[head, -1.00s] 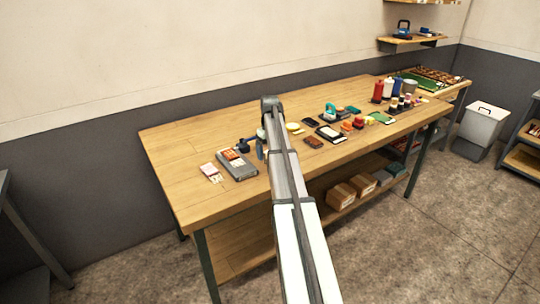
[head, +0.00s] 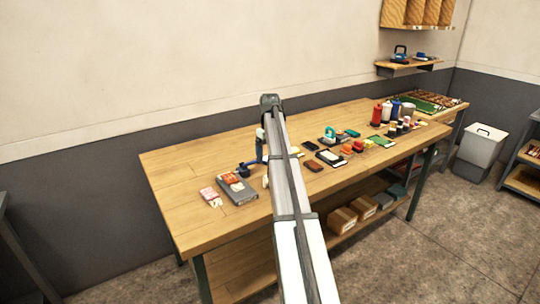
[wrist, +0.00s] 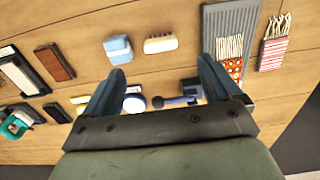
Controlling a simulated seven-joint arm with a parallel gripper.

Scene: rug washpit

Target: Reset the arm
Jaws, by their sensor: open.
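My arm (head: 290,190) stretches up the middle of the head view, over the wooden bench. In the wrist view my gripper (wrist: 162,82) has its two blue-grey fingers spread wide, with nothing between them. It is above the bench top. Below and beyond it are a blue-and-white block (wrist: 117,48) and a cream brush (wrist: 160,44). In the head view the gripper is partly hidden by the arm; a blue finger part (head: 259,150) shows at the arm's left side.
Several small items and bottles (head: 387,110) crowd the right side. The bench's far left is clear. A wall shelf (head: 408,66) hangs at the back right.

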